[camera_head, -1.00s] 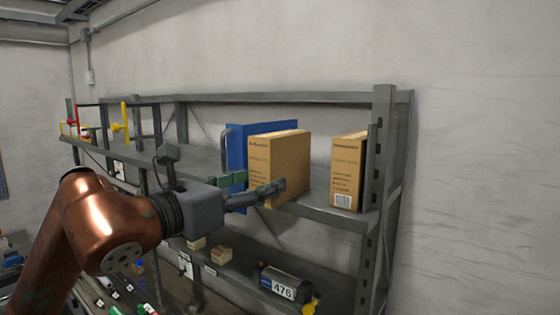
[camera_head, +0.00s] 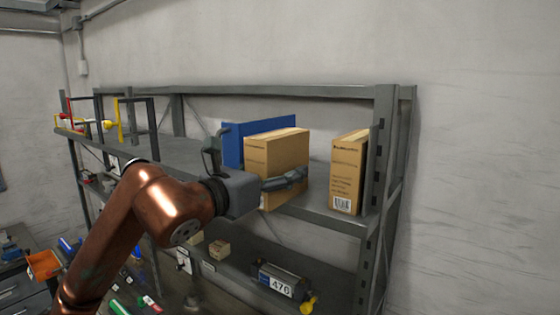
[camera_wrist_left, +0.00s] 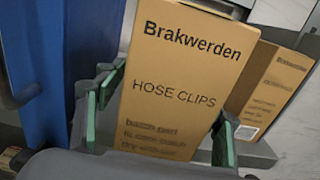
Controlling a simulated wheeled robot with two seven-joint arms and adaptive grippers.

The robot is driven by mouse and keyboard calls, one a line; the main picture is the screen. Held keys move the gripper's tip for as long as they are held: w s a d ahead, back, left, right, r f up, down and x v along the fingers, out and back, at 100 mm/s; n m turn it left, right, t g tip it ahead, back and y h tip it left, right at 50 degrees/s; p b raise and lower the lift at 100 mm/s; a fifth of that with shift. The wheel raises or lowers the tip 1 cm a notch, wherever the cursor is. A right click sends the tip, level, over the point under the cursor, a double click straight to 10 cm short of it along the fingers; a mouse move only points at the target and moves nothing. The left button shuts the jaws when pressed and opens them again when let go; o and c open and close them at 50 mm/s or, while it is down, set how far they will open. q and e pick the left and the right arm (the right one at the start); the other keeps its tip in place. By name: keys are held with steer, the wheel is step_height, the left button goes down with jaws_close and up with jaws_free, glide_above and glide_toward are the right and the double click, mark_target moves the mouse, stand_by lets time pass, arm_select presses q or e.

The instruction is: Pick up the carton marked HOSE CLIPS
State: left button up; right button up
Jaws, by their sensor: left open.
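The carton marked HOSE CLIPS (camera_wrist_left: 180,65) is a tan upright box with "Brakwerden" above that label. In the head view the carton (camera_head: 280,150) stands on the shelf beside a blue flat item. My left gripper (camera_head: 287,180) is open at the carton's lower front. In the left wrist view the gripper (camera_wrist_left: 163,120) has one green-padded finger on either side of the carton. Whether the pads touch it I cannot tell. My right gripper is not in view.
A second Brakwerden carton (camera_head: 347,172) stands to the right, close to the grey shelf upright (camera_head: 380,150). A black device (camera_head: 280,278) marked 476 lies on the shelf below.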

arm_select(q)
steer(key=shift+a, duration=0.15)
steer(key=shift+c, duration=0.7)
steer(key=c, duration=1.4)
steer(key=shift+r, duration=0.1)
